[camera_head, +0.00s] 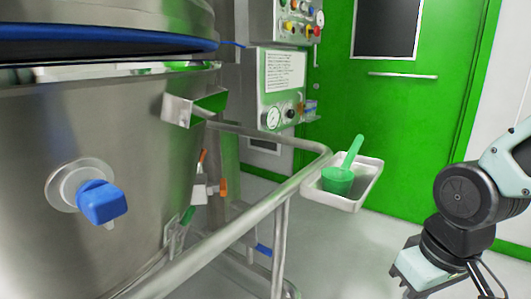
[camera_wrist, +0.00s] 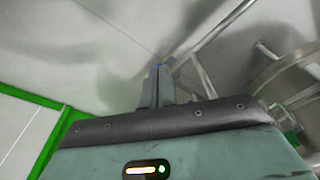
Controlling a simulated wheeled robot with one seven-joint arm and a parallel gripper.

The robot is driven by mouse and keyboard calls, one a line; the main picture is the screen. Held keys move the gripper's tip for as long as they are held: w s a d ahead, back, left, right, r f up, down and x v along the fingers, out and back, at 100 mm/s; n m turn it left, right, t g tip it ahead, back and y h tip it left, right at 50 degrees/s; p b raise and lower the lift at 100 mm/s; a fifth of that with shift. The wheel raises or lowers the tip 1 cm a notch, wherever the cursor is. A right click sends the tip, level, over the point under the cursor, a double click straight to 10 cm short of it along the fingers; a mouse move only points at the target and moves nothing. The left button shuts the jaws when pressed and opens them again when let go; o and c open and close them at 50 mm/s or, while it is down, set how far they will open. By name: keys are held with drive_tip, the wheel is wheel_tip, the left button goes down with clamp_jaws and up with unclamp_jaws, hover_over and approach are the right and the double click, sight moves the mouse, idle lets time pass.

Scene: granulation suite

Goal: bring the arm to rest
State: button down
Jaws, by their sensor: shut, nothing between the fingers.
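My arm (camera_head: 465,195) is bent at the right of the head view, in front of the green door and to the right of the white tray. Its lower end runs down to the bottom edge, and I cannot make out the fingertips there. In the wrist view my gripper (camera_wrist: 161,68) points out over the pale floor, with its two fingers together and nothing between them. It touches nothing that I can see.
A large steel vessel (camera_head: 130,140) with a blue valve knob (camera_head: 101,202) fills the left. A steel rail (camera_head: 225,225) runs before it. A white tray (camera_head: 346,202) holds a green scoop (camera_head: 339,180). A control panel (camera_head: 284,85) and green door (camera_head: 385,120) stand behind. Floor beyond the tray is clear.

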drive_tip(key=s+a+r+n+g+p, duration=0.1)
drive_tip(key=s+a+r+n, duration=0.3)
drive_tip(key=s+a, duration=0.55)
wheel_tip(320, 180, up, 36)
drive_tip(key=p, duration=3.7)
drive_tip(key=shift+w+d+p, duration=0.2)
drive_tip(key=shift+d+p, duration=0.1)
drive_tip(key=shift+d, duration=0.15)
